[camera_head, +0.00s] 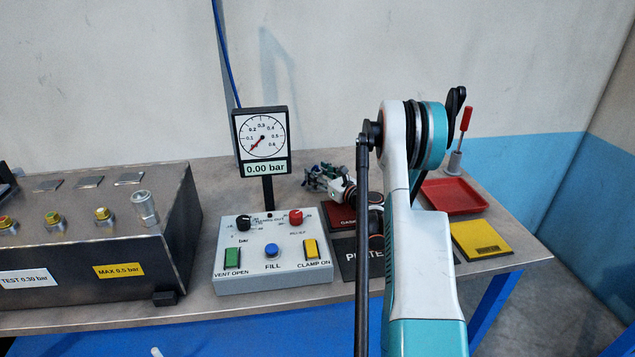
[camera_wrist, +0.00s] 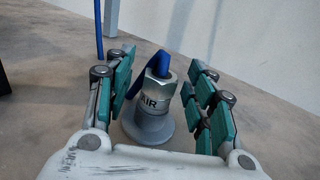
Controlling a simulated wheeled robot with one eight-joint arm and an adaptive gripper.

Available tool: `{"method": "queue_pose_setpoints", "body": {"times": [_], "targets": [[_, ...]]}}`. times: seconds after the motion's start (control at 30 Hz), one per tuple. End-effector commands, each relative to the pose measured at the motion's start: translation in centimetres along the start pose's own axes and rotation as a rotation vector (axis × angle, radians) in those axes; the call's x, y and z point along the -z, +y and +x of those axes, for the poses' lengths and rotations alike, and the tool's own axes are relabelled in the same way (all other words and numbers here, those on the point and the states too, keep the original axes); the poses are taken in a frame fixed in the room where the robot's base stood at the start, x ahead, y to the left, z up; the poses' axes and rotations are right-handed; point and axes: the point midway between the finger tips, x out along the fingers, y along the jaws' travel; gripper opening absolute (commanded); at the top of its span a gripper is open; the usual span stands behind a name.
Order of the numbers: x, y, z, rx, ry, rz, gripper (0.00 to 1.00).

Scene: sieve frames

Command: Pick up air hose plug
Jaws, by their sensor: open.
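The air hose plug (camera_wrist: 155,92) is a silver metal fitting marked AIR, with a blue hose (camera_wrist: 137,83) looping from its top. It stands upright in a grey round base (camera_wrist: 148,125) on the table in the wrist view. My gripper (camera_wrist: 163,78) is open, with one green-padded finger on each side of the plug and gaps visible on both sides. In the head view my gripper (camera_head: 325,179) is low over the table, right of the gauge. I cannot make out the plug there.
A control box (camera_head: 273,282) with a gauge (camera_head: 262,139) stands left of my arm; a dark test box (camera_head: 100,285) is further left. A red tray (camera_head: 455,197), a yellow pad (camera_head: 482,241) and a red-handled tool (camera_head: 466,119) are at right. A wall (camera_head: 330,60) rises behind the table.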

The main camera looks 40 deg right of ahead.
Motion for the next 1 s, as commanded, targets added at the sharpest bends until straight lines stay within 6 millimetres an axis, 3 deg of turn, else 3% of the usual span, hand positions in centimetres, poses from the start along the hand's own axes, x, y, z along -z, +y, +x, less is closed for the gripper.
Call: {"method": "queue_pose_setpoints", "body": {"times": [0.3, 0.53, 1.0], "targets": [[-0.10, 0.01, 0.67, 0.001, 0.000, 0.001, 0.50], [-0.09, 0.01, 0.66, 0.001, 0.000, 0.001, 0.00], [-0.82, 0.01, 0.65, 0.001, -0.001, 0.001, 0.00]]}}
